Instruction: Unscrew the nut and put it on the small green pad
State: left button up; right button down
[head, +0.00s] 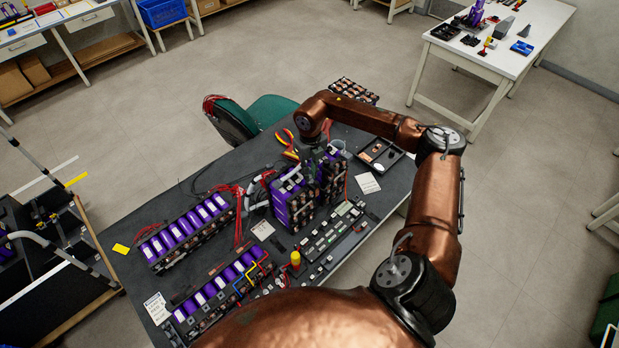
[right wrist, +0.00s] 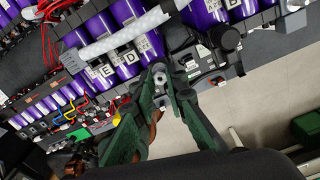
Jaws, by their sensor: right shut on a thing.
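My right gripper (right wrist: 160,92) has its green fingers closed on a small grey metal nut (right wrist: 159,76) in the right wrist view. The nut is beside the purple battery cells (right wrist: 115,62) and a dark bracket; whether it is still on a thread cannot be told. In the head view my right gripper (head: 326,152) is small and dark, over the purple battery block (head: 290,205), and the nut cannot be made out. My left gripper is not in view.
The dark table (head: 215,170) carries rows of purple cells (head: 185,235), red cables (head: 238,215) and orange-handled pliers (head: 288,145). A black tray (head: 380,155) lies at the table's right end. A green chair (head: 265,110) stands behind the table.

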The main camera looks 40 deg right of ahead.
jog(key=n+b, duration=0.1)
jog(key=n, duration=0.4)
jog(key=shift+n+b, duration=0.35)
jog(key=shift+n, duration=0.55)
jog(key=shift+r+p, duration=0.3)
jog(key=shift+r, duration=0.4)
jog(key=shift+r+p, duration=1.05)
jog(key=shift+r, duration=0.95)
